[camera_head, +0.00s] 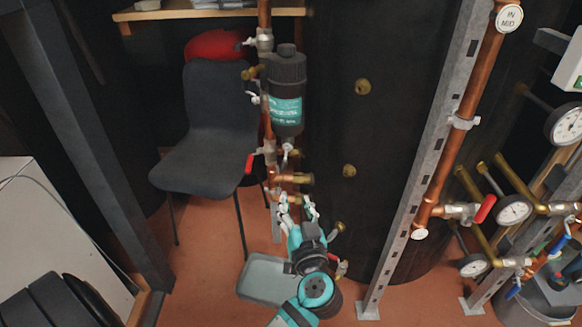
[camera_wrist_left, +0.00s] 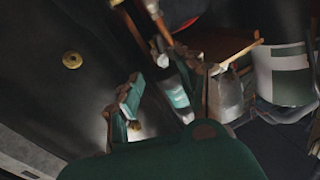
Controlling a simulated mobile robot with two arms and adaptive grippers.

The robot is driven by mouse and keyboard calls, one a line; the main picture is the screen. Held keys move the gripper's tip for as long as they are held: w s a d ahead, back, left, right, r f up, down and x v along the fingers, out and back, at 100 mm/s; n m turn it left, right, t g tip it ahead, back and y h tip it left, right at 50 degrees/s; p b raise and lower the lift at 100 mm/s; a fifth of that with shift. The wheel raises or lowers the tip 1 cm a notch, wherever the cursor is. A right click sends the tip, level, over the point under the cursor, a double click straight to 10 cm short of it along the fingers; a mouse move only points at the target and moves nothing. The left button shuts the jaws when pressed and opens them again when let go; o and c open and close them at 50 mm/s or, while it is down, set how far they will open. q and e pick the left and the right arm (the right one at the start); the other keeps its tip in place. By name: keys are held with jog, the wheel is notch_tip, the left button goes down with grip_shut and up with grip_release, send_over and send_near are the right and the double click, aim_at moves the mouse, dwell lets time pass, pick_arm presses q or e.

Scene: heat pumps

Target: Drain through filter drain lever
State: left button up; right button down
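The filter (camera_head: 287,80) is a black canister with a teal label, mounted on the copper pipe in the middle of the head view. A small pale valve with a lever (camera_head: 287,150) hangs just under it; I take this as the drain lever. My right gripper is in neither view.
A grey tray (camera_head: 262,280) sits on the floor beside my left arm. A dark chair (camera_head: 215,125) stands left, a black tank (camera_head: 360,120) right behind.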

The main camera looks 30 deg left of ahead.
aim_at(284, 167)
pick_arm(q)
jog(key=x, duration=1.5)
jog(key=shift+w+a, duration=0.1)
jog(key=shift+a, duration=0.05)
jog(key=shift+f, duration=0.1)
grip_shut()
